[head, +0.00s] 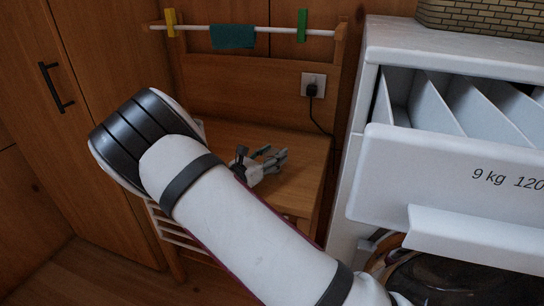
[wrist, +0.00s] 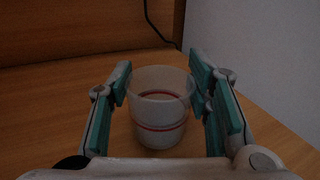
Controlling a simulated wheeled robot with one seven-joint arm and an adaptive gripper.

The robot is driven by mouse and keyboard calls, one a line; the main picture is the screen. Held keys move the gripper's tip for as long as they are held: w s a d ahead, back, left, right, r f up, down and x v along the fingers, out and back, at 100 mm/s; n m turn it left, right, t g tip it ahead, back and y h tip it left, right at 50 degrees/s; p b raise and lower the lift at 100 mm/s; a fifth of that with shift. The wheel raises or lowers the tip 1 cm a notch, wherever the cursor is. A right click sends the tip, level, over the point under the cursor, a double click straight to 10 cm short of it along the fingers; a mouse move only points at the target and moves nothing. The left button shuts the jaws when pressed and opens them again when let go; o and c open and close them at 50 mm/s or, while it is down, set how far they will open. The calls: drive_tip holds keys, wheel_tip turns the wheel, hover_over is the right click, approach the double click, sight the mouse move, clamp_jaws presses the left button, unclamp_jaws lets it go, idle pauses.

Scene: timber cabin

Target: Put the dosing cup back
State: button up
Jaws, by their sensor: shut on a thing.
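The dosing cup (wrist: 158,110) is a translucent whitish cup with a dark red band. In the wrist view it is upright between the two green-padded fingers of my gripper (wrist: 160,90), which are shut on it. In the head view my gripper (head: 268,165) is over the wooden bench top, left of the washing machine. I cannot pick out the cup there. Whether the cup touches the wood (wrist: 60,95) is unclear. The detergent drawer (head: 440,185) of the machine is pulled out, showing its white compartments.
The white machine (head: 440,48) stands right of the bench (head: 300,160), with a woven basket (head: 480,18) on top. A rail (head: 275,31) with pegs and a green cloth (head: 233,37) is behind. A socket with plug (head: 313,86) and cable is on the back panel. A wooden cupboard (head: 95,120) is at left.

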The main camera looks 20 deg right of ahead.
drive_tip(key=shift+f, duration=0.15)
drive_tip(key=o, duration=1.2)
drive_tip(key=shift+f, duration=0.1)
drive_tip(key=shift+c, duration=0.2)
drive_tip(key=shift+a+r, duration=0.15)
drive_tip(key=shift+r, duration=0.1)
drive_tip(key=p+v, duration=0.1)
drive_tip(key=v, duration=1)
drive_tip(key=shift+s+a, duration=0.25)
drive_tip(key=shift+s, duration=0.05)
